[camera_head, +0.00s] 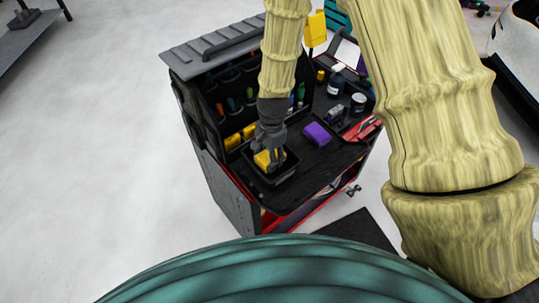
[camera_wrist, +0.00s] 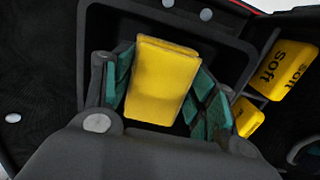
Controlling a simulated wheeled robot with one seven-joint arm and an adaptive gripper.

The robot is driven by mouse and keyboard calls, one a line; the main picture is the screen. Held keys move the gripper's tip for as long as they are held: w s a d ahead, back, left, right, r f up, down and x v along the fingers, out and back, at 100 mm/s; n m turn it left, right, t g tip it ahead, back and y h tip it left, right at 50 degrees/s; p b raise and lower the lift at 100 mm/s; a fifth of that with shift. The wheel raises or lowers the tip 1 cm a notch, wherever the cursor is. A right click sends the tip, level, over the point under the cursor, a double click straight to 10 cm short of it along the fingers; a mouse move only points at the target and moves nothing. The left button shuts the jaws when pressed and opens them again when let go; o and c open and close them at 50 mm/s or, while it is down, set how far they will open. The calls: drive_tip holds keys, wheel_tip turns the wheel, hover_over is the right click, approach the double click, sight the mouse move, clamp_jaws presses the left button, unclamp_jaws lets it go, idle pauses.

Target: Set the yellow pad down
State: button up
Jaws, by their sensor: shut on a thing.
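The yellow pad (camera_wrist: 160,80) is a flat block between the teal-lined fingers of my gripper (camera_wrist: 165,95) in the wrist view. My gripper is shut on it. In the head view my gripper (camera_head: 268,150) points down over a black tray (camera_head: 290,163) on the cart top, and the yellow pad (camera_head: 264,160) shows between its fingers. The pad is over or inside the tray; I cannot tell whether it touches the tray floor. The tray's rim (camera_wrist: 240,50) surrounds the pad in the wrist view.
A purple block (camera_head: 318,134) lies on the cart right of the tray. Yellow pads marked "soft" (camera_wrist: 285,70) sit in a holder beside the tray. Bottles (camera_head: 336,83) and a jar (camera_head: 358,103) stand farther back right. The cart's front edge is close to the tray.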

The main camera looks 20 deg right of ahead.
drive_tip(key=shift+f, duration=0.65)
drive_tip(key=o, duration=1.2)
drive_tip(key=shift+c, duration=0.2)
drive_tip(key=shift+r, duration=0.1)
drive_tip(key=shift+r, duration=0.7)
wheel_tip(320, 180, up, 12)
drive_tip(key=d+b, duration=0.1)
drive_tip(key=b, duration=0.2)
drive_tip(key=shift+w+f+b, duration=0.2)
drive_tip(key=shift+w+b, duration=0.05)
drive_tip(key=shift+b, duration=0.15)
